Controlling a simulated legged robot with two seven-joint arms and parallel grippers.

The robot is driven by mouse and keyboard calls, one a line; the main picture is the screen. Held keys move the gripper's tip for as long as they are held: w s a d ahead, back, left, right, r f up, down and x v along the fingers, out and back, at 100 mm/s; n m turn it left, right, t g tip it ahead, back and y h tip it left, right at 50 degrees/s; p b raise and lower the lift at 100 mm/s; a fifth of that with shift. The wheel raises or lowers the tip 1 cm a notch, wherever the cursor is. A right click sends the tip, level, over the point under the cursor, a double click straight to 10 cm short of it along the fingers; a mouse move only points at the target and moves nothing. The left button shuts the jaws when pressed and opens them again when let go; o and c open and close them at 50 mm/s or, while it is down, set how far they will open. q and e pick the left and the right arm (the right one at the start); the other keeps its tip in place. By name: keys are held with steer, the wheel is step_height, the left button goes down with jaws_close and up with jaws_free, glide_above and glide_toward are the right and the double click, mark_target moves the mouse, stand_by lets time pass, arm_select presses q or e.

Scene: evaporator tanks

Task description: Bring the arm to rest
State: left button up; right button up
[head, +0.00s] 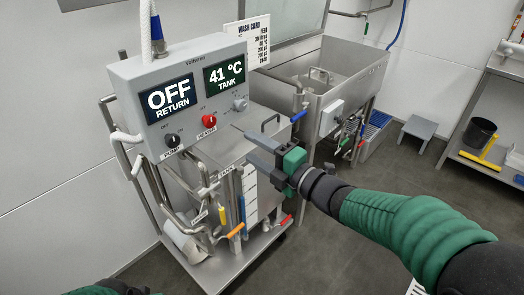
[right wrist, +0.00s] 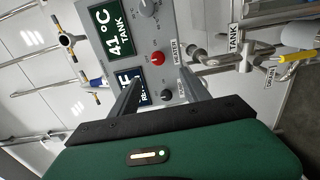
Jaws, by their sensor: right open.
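My right arm (head: 395,215) reaches in from the lower right in the head view, in a green sleeve. Its gripper (head: 248,147) is open and empty, in front of the steel tank (head: 218,150) and to the right of the control box (head: 180,95). In the right wrist view the two fingers (right wrist: 158,90) stand apart, with the control box beyond them. I cannot tell whether the fingers touch anything. A small piece of my left arm shows at the bottom left of the head view; its gripper is out of view.
The box reads OFF RETURN and 41 °C TANK. It has a black pump knob (head: 172,140) and a red heater knob (head: 210,118). Pipes and coloured valve handles (head: 235,230) sit below. A steel sink (head: 330,80) stands behind. The floor (head: 330,255) is clear at front right.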

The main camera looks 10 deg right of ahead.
steer(key=shift+v, duration=1.2)
steer(key=s+d+f+m+g+h, duration=0.2)
steer(key=d+f+m+h, duration=0.3)
steer(key=f+m, duration=0.35)
steer(key=s+d+f+m+g+h, duration=0.2)
steer(key=d+f+m+h, duration=0.3)
steer(key=f+m, duration=0.35)
steer(key=s+f+m+g, duration=0.8)
steer(key=s+f, duration=0.2)
steer(key=s, duration=0.6)
steer(key=w+p+v, duration=0.2)
steer(key=p+v, duration=0.8)
steer(key=p, duration=0.1)
steer(key=w+a+r+p+v, duration=0.1)
steer(key=w+p+v, duration=0.1)
steer(key=p+v, duration=0.8)
steer(key=shift+a+r+h+p, duration=0.3)
steer(key=shift+a+r+p, duration=0.1)
steer(key=shift+r+p, duration=0.1)
